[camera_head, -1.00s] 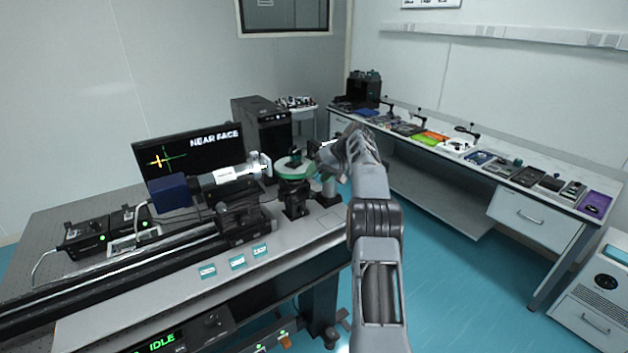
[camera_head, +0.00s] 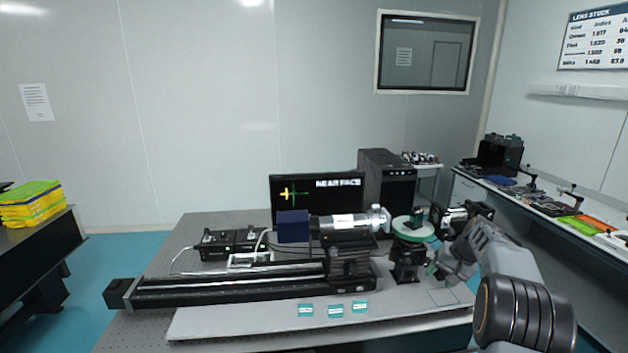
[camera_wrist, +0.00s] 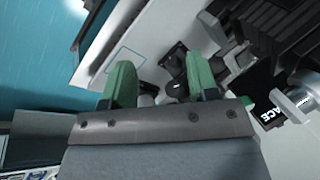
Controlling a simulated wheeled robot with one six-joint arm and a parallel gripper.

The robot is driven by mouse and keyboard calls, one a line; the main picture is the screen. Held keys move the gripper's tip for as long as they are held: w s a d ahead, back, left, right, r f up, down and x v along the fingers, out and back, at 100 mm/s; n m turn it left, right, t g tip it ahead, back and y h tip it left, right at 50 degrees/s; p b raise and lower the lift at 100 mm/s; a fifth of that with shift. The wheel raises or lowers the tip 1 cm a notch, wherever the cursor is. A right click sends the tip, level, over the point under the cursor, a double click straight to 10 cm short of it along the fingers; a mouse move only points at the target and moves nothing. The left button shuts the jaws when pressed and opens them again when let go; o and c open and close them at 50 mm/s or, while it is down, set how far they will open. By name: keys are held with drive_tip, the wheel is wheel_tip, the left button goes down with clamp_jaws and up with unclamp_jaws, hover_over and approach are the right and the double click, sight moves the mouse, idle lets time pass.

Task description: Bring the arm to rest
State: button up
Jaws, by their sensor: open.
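My gripper (camera_wrist: 160,85) shows in the wrist view with its two green-tipped fingers spread apart and nothing between them. In the head view my arm comes in from the lower right and reaches over the right end of the optical table (camera_head: 215,325). There my gripper (camera_head: 437,268) is small and partly hidden by my own wrist, close to the right of a black post mount (camera_head: 407,262). A round green-rimmed stage (camera_head: 412,230) sits on top of that mount. I cannot tell whether the gripper touches the mount.
A barrel instrument (camera_head: 345,227) with a dark blue box (camera_head: 293,226) stands on a black rail (camera_head: 235,290). A monitor (camera_head: 330,183) reads "NEAR FACE". A black computer case (camera_head: 388,180) stands behind. A long side bench (camera_head: 540,228) lies right. Yellow items (camera_head: 32,203) lie far left.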

drive_tip(key=s+a+r+n+h, duration=0.1)
drive_tip(key=s+a, duration=0.5)
drive_tip(key=s, duration=0.3)
drive_tip(key=s+a+r+n+t+h, duration=0.1)
drive_tip(key=s+a+r+n, duration=0.1)
drive_tip(key=s+a, duration=0.5)
drive_tip(key=s+a+r+n+t+h, duration=0.1)
drive_tip(key=s+a+r+n, duration=0.1)
drive_tip(key=s+a, duration=0.5)
drive_tip(key=shift+s+h+b, duration=0.3)
drive_tip(key=shift+s+b, duration=0.05)
drive_tip(key=shift+s, duration=2.7)
